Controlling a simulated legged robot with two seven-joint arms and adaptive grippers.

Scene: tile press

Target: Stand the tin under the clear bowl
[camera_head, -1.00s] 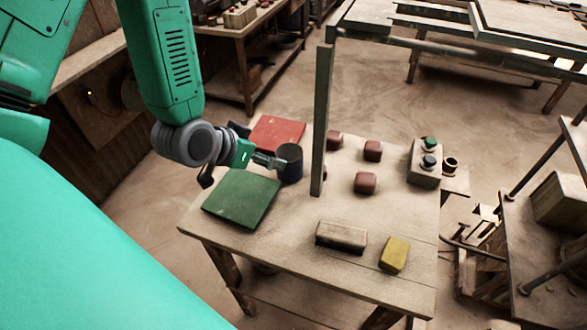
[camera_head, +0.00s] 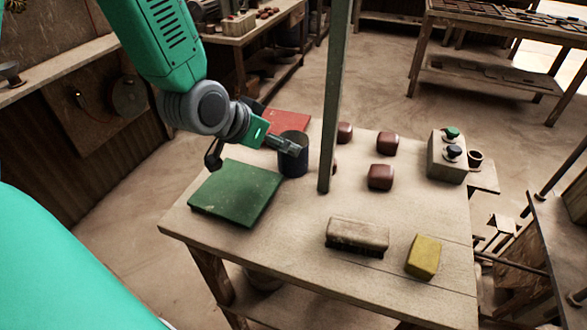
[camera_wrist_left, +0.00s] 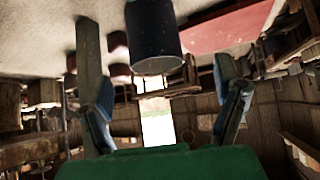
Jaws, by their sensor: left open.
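The tin appears to be the dark blue cylinder (camera_head: 293,163), standing upright on the wooden table by the red sheet. It also shows in the left wrist view (camera_wrist_left: 152,35), upside down at the top centre. My left gripper (camera_head: 272,128) is open beside the tin, and one finger overlaps its upper part in the head view. In the left wrist view my gripper's two fingers (camera_wrist_left: 163,98) are spread wide with the tin between and beyond them; I cannot tell if they touch it. I make out no clear bowl. My right gripper is not in view.
A green slab (camera_head: 236,193) lies left of the tin, a red sheet (camera_head: 287,121) behind it. A post (camera_head: 334,100) rises close to its right. Several brown blocks (camera_head: 381,177), a brush (camera_head: 357,236), a yellow block (camera_head: 423,256) and a button box (camera_head: 447,158) stand further right.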

